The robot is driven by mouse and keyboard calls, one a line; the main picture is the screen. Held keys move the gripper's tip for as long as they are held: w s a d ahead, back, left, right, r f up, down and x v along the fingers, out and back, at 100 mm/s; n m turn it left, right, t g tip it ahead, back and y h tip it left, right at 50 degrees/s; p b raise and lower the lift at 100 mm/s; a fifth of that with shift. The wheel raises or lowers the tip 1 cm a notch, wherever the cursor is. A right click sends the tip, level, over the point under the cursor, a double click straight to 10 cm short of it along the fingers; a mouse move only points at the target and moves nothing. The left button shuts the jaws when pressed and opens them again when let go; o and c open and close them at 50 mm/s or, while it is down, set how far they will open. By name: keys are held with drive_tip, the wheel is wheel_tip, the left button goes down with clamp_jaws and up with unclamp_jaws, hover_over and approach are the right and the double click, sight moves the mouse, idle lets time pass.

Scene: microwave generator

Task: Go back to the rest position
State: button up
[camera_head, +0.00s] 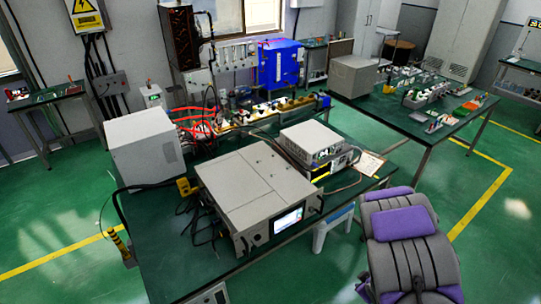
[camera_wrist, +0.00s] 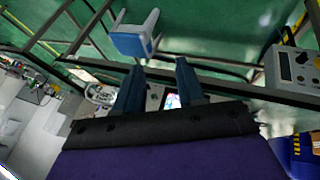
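My gripper (camera_wrist: 158,68) shows in the wrist view as two dark blue-grey fingers reaching up from a black mount. The fingers are apart, with a clear gap and nothing held between them. Table parts and a small lit screen show beyond the gap. In the head view my purple and grey arm is at the lower right, beside the front bench (camera_head: 165,235); the gripper fingers cannot be made out there.
The bench carries a large grey generator (camera_head: 262,185) with a lit screen, a white box (camera_head: 143,153) and cables. A stool (camera_head: 333,226) stands by its right side; it also shows in the wrist view (camera_wrist: 135,40). Green floor at the right is open.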

drive_tip(key=s+r+m+g+h+b, duration=0.3)
drive_tip(key=s+r+m+g+b, duration=0.25)
drive_tip(key=r, duration=0.65)
drive_tip(key=s+a+r+m+g+y+b, duration=0.1)
drive_tip(key=s+a+r+b, duration=0.2)
drive_tip(key=s+a, duration=0.5)
drive_tip(key=s+a+r+m+g+y+b, duration=0.1)
drive_tip(key=s+a+r+b, duration=0.3)
drive_tip(key=s+a, duration=0.5)
drive_tip(key=s+y, duration=0.1)
drive_tip(key=s, duration=0.4)
drive_tip(key=shift+s+a+r+g+y+b, duration=0.2)
drive_tip(key=shift+r+g+y+b, duration=0.1)
drive_tip(key=shift+g+b, duration=0.1)
